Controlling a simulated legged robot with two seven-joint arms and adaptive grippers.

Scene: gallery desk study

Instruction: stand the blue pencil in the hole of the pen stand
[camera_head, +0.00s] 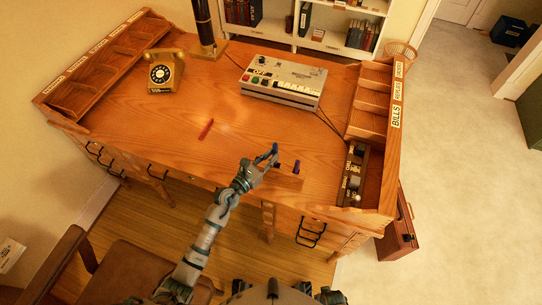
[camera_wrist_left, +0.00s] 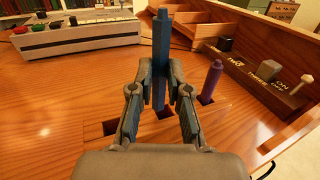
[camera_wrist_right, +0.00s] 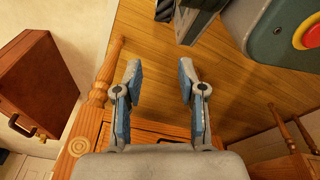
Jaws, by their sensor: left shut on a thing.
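The blue pencil (camera_wrist_left: 160,55) stands upright between the fingers of my left gripper (camera_wrist_left: 159,92), which is shut on it. In the head view the pencil's top (camera_head: 275,148) shows just above my left gripper (camera_head: 267,161). The pen stand (camera_head: 287,182) is a low wooden block at the desk's front edge. A purple pencil (camera_wrist_left: 211,82) stands in its right hole. The blue pencil's lower end is at the dark middle hole; I cannot tell how far in it is. Another hole (camera_wrist_left: 110,127) to the left is empty. My right gripper (camera_wrist_right: 158,85) is open and empty over the floor.
A red pencil or stick (camera_head: 206,129) lies on the desk. A telephone (camera_head: 165,74) and a grey machine with buttons (camera_head: 283,82) stand farther back. A switch box (camera_head: 354,172) and wooden compartments (camera_head: 371,98) bound the right side. The desk's middle is mostly clear.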

